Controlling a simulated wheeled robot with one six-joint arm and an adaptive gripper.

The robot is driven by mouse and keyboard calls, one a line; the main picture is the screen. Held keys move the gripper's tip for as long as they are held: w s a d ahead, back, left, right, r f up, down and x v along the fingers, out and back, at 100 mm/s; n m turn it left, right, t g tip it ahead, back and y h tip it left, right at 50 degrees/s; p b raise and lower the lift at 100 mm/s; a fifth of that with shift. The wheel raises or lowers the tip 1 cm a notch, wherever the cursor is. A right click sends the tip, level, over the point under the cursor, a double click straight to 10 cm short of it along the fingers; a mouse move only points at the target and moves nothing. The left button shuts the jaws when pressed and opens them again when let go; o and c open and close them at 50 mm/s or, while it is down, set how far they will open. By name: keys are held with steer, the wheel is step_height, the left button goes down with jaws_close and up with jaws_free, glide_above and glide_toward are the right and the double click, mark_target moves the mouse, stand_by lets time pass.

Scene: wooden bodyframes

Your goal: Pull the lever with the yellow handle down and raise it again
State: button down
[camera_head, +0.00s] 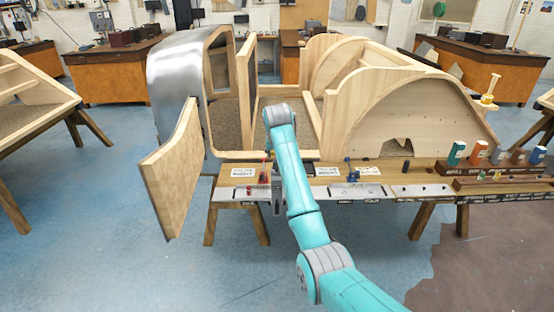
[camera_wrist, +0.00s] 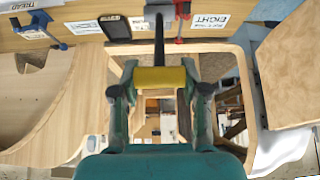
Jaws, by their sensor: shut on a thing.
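The yellow handle (camera_wrist: 161,78) sits across the middle of the wrist view, on the end of a dark lever rod (camera_wrist: 159,40) that runs up to the wooden bench edge. My gripper (camera_wrist: 160,82) has one finger at each end of the yellow handle and is shut on it. In the head view my teal arm reaches the front of the bench, and my gripper (camera_head: 277,196) shows only partly as a dark shape beside the arm. The handle and lever cannot be made out there.
The bench (camera_head: 237,191) bears a red clamp (camera_wrist: 183,16), a blue clamp (camera_wrist: 42,24), paper labels and several coloured bottles (camera_head: 479,152). Wooden bodyframes (camera_head: 410,112) stand behind it. A tilted wooden panel (camera_head: 172,175) stands out at left. Blue floor in front is clear.

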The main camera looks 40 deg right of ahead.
steer(key=shift+w+d+r, duration=0.25)
steer(key=shift+w+d, duration=0.2)
steer(key=shift+w, duration=0.15)
steer(key=shift+w+d+r, duration=0.25)
steer(key=shift+w+d, duration=0.15)
steer(key=shift+w, duration=0.15)
steer(key=c, duration=0.6)
jaws_free()
steer(key=shift+d, duration=0.1)
steer(key=shift+o, duration=0.2)
steer(key=v, duration=1.2)
steer(key=shift+f, duration=0.1)
